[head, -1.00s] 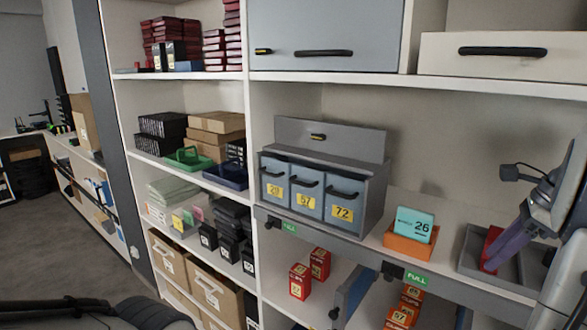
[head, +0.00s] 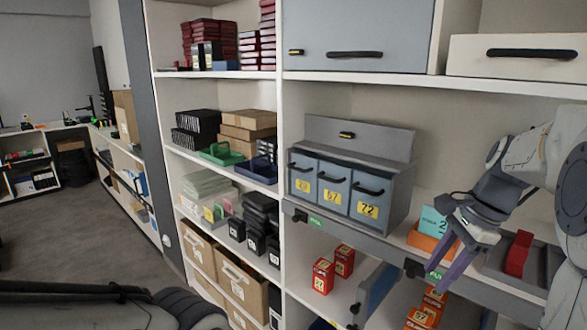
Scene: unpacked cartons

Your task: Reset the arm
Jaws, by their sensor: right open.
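My right arm comes in from the right edge. Its gripper (head: 438,279) hangs in front of the shelf edge with its two purple fingers apart, pointing down and to the left. It is open, with nothing seen between the fingers. It partly covers the blue card (head: 432,221) in its orange holder (head: 421,241). A grey tray (head: 500,264) with a red object (head: 518,254) in it lies behind and right of the gripper. A dark part of my own body shows at the bottom left. My left gripper is not in view.
A grey unit with numbered drawers (head: 333,188) stands on the shelf left of the gripper. Red boxes (head: 323,276) stand on the shelf below. An opened panel (head: 374,296) juts out under the shelf edge. The floor (head: 70,240) at left is clear.

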